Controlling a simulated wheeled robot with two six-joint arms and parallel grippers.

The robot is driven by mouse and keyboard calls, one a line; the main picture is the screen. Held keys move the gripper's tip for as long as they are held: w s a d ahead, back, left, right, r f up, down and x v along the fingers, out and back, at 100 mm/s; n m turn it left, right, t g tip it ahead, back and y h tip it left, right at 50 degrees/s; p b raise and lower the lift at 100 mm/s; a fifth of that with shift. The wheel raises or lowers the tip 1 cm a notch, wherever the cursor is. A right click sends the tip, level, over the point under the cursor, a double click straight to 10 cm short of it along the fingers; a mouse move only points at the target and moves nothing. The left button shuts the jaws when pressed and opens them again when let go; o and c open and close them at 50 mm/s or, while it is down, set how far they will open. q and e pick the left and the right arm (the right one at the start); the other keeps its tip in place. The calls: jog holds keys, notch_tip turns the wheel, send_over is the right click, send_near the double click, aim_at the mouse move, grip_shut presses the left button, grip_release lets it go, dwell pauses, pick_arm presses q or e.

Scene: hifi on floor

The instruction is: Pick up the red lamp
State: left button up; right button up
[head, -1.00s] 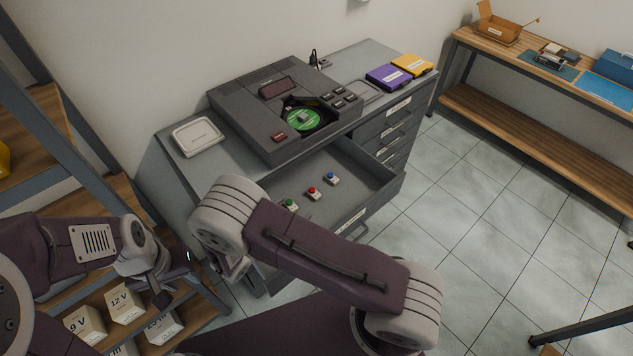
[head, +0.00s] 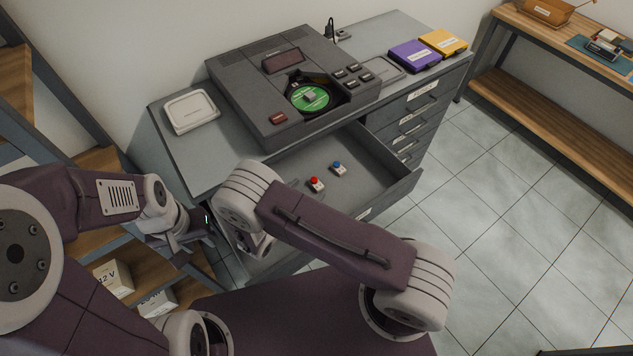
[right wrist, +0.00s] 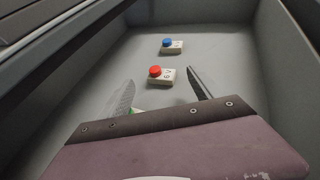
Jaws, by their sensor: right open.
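The red lamp (head: 316,184) is a small pale block with a red dome, lying in the open grey drawer (head: 372,190). In the right wrist view the red lamp (right wrist: 160,76) shows between and just beyond the tips of my right gripper (right wrist: 160,84). That gripper is open and empty, with its fingers on either side; contact with the lamp does not show. In the head view my right arm mostly hides it. My left gripper (head: 188,238) is at the left, away from the drawer, and its jaws are not clear.
A blue lamp (head: 338,168) lies beyond the red one. A bit of green (right wrist: 134,111) shows by the left finger. The drawer's walls enclose the lamps. The player (head: 290,85) stands on the cabinet above. A shelf with boxes (head: 112,278) is at the left.

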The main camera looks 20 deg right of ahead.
aim_at(316, 181)
jog(key=shift+w+d, duration=0.2)
jog(key=p+x, duration=0.1)
jog(key=x, duration=0.3)
jog(key=shift+w+d+f, duration=0.2)
jog(key=shift+w, duration=0.05)
jog(key=shift+s+a, duration=0.1)
jog(key=c, duration=1.4)
jog(key=shift+o, duration=0.2)
jog(key=shift+r, duration=0.15)
